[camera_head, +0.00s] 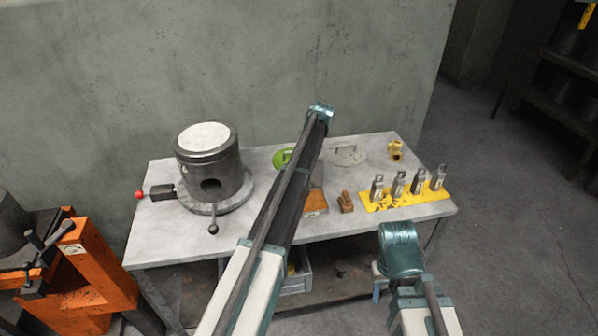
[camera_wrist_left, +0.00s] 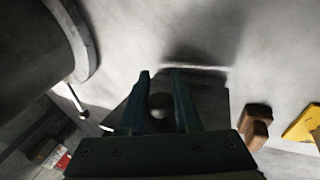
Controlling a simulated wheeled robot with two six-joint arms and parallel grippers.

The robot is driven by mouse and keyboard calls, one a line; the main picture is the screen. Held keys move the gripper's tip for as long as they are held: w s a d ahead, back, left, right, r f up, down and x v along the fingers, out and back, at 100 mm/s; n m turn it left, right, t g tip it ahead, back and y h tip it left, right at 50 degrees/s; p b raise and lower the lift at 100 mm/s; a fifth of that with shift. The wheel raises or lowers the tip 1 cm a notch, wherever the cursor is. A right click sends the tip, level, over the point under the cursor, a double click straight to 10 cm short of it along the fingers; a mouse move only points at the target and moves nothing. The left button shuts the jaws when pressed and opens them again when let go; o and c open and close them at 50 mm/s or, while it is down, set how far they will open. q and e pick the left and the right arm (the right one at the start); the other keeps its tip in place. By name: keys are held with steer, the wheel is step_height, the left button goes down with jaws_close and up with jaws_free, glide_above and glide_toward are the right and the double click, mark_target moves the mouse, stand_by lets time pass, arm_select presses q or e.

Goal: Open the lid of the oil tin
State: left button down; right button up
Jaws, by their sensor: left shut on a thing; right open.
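The orange-brown side of what looks like the oil tin (camera_head: 315,203) shows in the head view beside my left arm, which hides much of it. In the left wrist view, a dark flat lid (camera_wrist_left: 212,98) lies under my left gripper (camera_wrist_left: 159,80). Its fingers are on either side of a small round dark knob (camera_wrist_left: 158,103), and it is shut on this knob. I cannot tell whether the lid is raised. My left gripper is hidden in the head view. My right gripper (camera_head: 378,287) is small, low and partly hidden near the table's front edge, open and away from the tin.
A grey cylinder (camera_head: 210,172) stands on the table (camera_head: 160,240) at left. A brown block (camera_head: 346,202) is right of the tin. A yellow tray (camera_head: 405,202) holds several metal pieces. A green round thing (camera_head: 282,158), a pale disc (camera_head: 347,156) and a yellow part (camera_head: 396,150) lie behind.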

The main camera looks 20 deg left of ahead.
arm_select(q)
steer(key=c, duration=0.6)
jaws_free()
steer(key=p+v, duration=1.2)
steer(key=v, duration=0.2)
steer(key=shift+d+f+p, duration=0.1)
steer(key=shift+p, duration=0.25)
